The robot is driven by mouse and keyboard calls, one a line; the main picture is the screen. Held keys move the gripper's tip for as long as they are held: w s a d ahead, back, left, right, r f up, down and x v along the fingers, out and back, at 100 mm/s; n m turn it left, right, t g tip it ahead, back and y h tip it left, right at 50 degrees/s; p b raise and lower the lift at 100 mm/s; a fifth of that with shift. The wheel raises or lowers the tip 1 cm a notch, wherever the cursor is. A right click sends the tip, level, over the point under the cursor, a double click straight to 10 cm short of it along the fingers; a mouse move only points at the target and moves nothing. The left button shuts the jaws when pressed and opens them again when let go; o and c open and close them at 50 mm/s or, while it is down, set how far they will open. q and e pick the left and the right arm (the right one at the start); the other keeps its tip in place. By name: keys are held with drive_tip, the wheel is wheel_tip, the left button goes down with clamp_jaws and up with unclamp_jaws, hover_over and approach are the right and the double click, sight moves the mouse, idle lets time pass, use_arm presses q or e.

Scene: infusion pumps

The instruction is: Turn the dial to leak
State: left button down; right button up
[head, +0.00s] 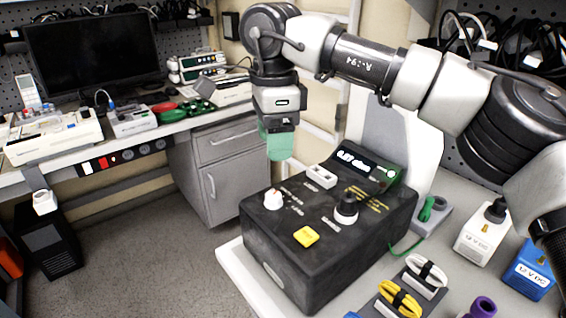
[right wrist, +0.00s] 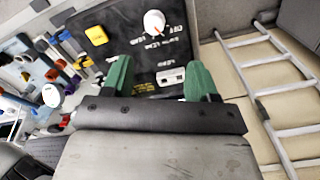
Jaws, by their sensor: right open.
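The dark tester box (head: 330,245) stands on the bench, with a lit display (head: 365,165) at its back. A white dial (head: 273,199) sits at the left of its top face. It also shows in the wrist view (right wrist: 154,22), with a small red mark. The dial labels are too small to read surely. My right gripper (head: 279,157), with green fingers, is open and empty above the box's back left edge, apart from the dial. Its fingers also show in the wrist view (right wrist: 160,78). My left gripper is not in view.
A yellow button (head: 306,236) and a white socket block (head: 321,177) also sit on the box top. A ladder (right wrist: 270,80) leans behind.

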sight(273, 195)
drive_tip(key=shift+s+a+f, duration=0.25)
drive_tip(key=shift+s+f, duration=0.45)
drive_tip(key=shift+f, duration=0.1)
wheel_tip(273, 195, down, 3)
drive_tip(key=shift+s+d+f, duration=0.1)
drive_tip(key=shift+s, duration=0.05)
drive_tip(key=f, duration=0.5)
drive_tip(key=shift+w, duration=0.25)
drive_tip(key=shift+f, duration=0.2)
drive_tip(key=shift+c, duration=0.5)
drive_tip(key=c, duration=0.8)
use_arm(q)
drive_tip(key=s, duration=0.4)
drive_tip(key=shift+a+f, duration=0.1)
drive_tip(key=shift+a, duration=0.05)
